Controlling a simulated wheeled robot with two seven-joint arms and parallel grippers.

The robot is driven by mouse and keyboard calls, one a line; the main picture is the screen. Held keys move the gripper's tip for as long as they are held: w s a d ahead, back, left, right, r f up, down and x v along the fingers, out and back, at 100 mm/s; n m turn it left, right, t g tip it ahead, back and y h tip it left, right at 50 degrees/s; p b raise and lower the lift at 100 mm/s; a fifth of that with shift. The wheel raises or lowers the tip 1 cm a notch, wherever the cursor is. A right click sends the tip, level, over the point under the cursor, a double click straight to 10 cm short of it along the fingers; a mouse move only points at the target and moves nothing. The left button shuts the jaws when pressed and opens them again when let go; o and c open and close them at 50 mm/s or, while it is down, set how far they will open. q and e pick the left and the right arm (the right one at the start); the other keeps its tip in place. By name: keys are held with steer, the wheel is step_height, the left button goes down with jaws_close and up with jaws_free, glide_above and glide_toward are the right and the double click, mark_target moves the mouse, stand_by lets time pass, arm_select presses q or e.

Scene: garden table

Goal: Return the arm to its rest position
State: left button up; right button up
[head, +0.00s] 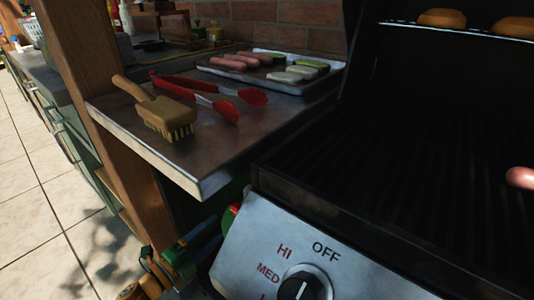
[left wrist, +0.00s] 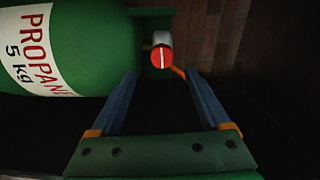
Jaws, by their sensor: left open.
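My left gripper (left wrist: 160,78) is open, with its two blue fingers spread and nothing between them. It faces a green propane tank (left wrist: 75,60) and a red valve knob (left wrist: 162,57), apart from both as far as I can tell. In the head view my left gripper (head: 203,243) shows partly at the lower left, low beside the grill and below the side shelf (head: 215,165). The red knob and a bit of green show close to it there. My right gripper is in neither view.
A brush (head: 160,110) and red tongs (head: 215,98) lie on the side shelf. A tray (head: 285,85) there holds sausages and sliced vegetables. The grill (head: 420,170) is open, with a control knob (head: 304,287) in front. A wooden post (head: 90,60) stands left; tiled floor (head: 35,225) is clear.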

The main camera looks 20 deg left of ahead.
arm_select(q)
steer(key=s+a+f+n+g+y+p, duration=0.25)
steer(key=s+n+g+y+p, duration=0.55)
steer(key=p, duration=1)
steer(key=s+d+f+n+g+h+p, duration=0.1)
steer(key=s+d+n+g+p, duration=0.3)
steer(key=s, duration=0.8)
steer(key=s+d+f+n+g+h+p, duration=0.1)
steer(key=s+d+n+p, duration=0.5)
steer(key=s, duration=0.6)
steer(key=d+f+g, duration=0.1)
steer(key=g, duration=0.1)
steer(key=shift+s+f+g+p, duration=0.25)
steer(key=shift+s+g+p, duration=0.15)
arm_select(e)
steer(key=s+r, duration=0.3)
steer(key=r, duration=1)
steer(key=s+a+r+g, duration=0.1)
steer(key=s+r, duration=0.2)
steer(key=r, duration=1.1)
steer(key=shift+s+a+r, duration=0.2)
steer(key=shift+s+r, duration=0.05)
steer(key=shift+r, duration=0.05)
